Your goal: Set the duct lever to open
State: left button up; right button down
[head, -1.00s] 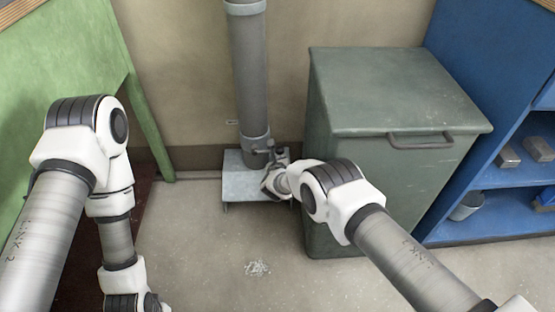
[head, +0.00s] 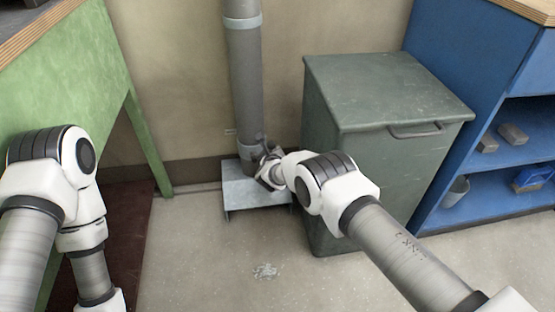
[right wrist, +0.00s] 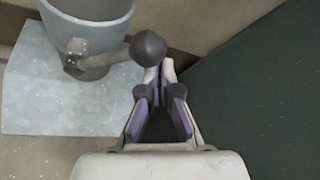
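The duct (head: 247,75) is a grey vertical pipe against the wall, standing on a metal box base (head: 248,190). Its lever (right wrist: 110,55) is a short grey arm with a dark ball knob (right wrist: 148,46), reaching rightward from a pivot on the pipe in the right wrist view. My right gripper (right wrist: 160,70) is at the lever's knob end, its fingertips drawn together with nothing visible between them. The knob is just beyond and slightly left of the tips; I cannot tell whether they touch. In the head view my right wrist partly hides the lever. My left gripper is out of view.
A dark green bin (head: 385,95) with a handle stands close to the right of the duct, beside my right arm. A blue shelf unit (head: 480,100) is at the right, a green bench (head: 70,90) at the left. The floor in front (head: 200,250) is mostly clear.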

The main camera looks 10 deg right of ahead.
aim_at(268, 144)
jog(key=shift+a+r+p, duration=0.4)
jog(key=shift+a+r, duration=0.4)
jog(key=shift+r, duration=0.25)
jog(key=shift+a+r, duration=0.55)
jog(key=shift+a, duration=0.3)
jog(key=a+b, duration=0.1)
jog(key=a+r+b, duration=0.1)
jog(key=shift+a+n+h+b, duration=0.3)
jog(key=shift+a+n+h, duration=0.1)
